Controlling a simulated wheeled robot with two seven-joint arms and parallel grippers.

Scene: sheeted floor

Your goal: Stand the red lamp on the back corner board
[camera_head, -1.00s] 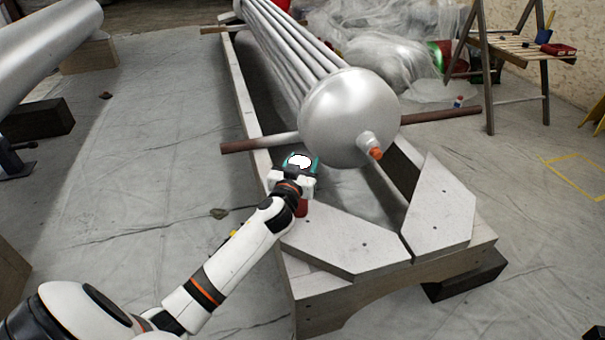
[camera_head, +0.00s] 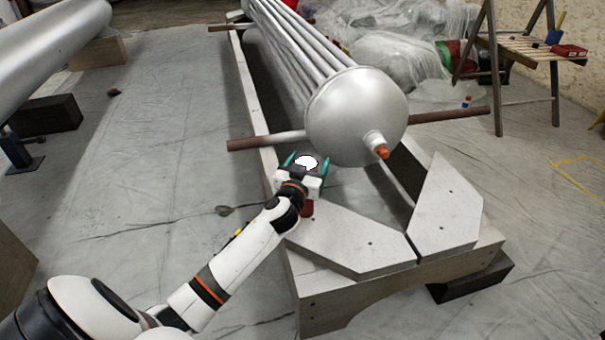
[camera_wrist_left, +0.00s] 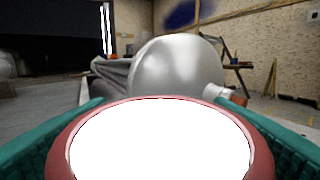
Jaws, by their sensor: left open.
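The red lamp (camera_head: 307,209) shows as a bit of red below my left wrist, at the inner end of the left pale corner board (camera_head: 352,243). Its white lit face (camera_head: 306,162) shows between the fingers. In the left wrist view the lamp's red rim (camera_wrist_left: 262,160) and white face fill the lower middle. My left gripper (camera_head: 307,161) is open, with a teal finger on each side of the lamp. The wrist hides most of the lamp, so I cannot tell how its foot rests. A second corner board (camera_head: 446,212) lies to the right across a narrow gap.
A large silver tank (camera_head: 357,115) with an orange-tipped nozzle (camera_head: 382,152) lies just beyond the gripper. A rusty crossbar (camera_head: 448,115) passes beneath it. A dark block (camera_head: 470,277) sits under the frame's right end. The sheeted floor to the left is mostly clear.

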